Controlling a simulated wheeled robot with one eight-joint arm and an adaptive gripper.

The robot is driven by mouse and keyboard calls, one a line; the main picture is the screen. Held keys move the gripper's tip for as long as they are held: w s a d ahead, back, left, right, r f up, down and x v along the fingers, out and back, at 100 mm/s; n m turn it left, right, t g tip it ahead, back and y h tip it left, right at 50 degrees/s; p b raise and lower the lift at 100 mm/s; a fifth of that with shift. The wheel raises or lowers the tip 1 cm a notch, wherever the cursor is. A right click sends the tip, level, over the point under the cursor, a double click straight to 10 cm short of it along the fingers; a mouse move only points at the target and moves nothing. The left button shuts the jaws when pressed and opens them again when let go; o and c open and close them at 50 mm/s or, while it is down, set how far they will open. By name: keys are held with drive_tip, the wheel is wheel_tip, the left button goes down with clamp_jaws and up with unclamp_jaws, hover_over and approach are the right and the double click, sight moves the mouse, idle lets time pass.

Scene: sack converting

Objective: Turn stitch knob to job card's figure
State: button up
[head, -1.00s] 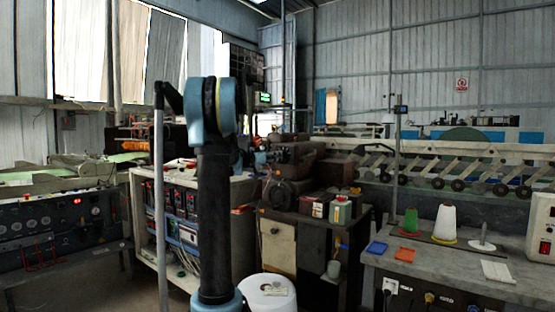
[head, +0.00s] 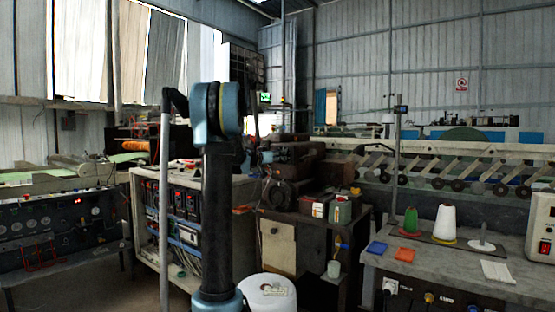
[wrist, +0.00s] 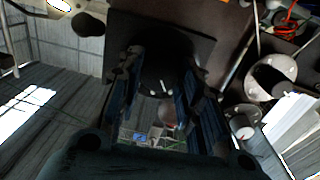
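My gripper (wrist: 163,70) shows in the wrist view with its two dark blue fingers apart. A dark rounded shape (wrist: 157,78) lies in line with the gap, in front of a dark square panel (wrist: 185,38). I cannot tell whether it is the stitch knob or whether the fingers touch it. In the head view my arm stands upright left of centre, and my gripper is out of that picture. No knob can be made out for sure as the stitch knob, and no job card with a readable figure shows.
A grey bench (head: 440,270) at right carries a white thread cone (head: 445,222), a green cone (head: 411,220), blue and orange pads and a white box (head: 541,235) with a red switch. An open cabinet (head: 180,225) stands behind my arm. A white drum (head: 266,292) is close in front.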

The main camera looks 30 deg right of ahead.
drive_tip(key=shift+w+a, duration=0.1)
drive_tip(key=shift+w, duration=0.1)
drive_tip(key=shift+n, duration=0.3)
drive_tip(key=shift+w+a+n, duration=0.1)
drive_tip(key=shift+n, duration=3.1)
drive_tip(key=shift+t, duration=0.4)
drive_tip(key=o, duration=1.1)
drive_tip(key=shift+w+f, duration=0.1)
drive_tip(key=shift+f, duration=0.05)
drive_tip(key=shift+c, duration=0.2)
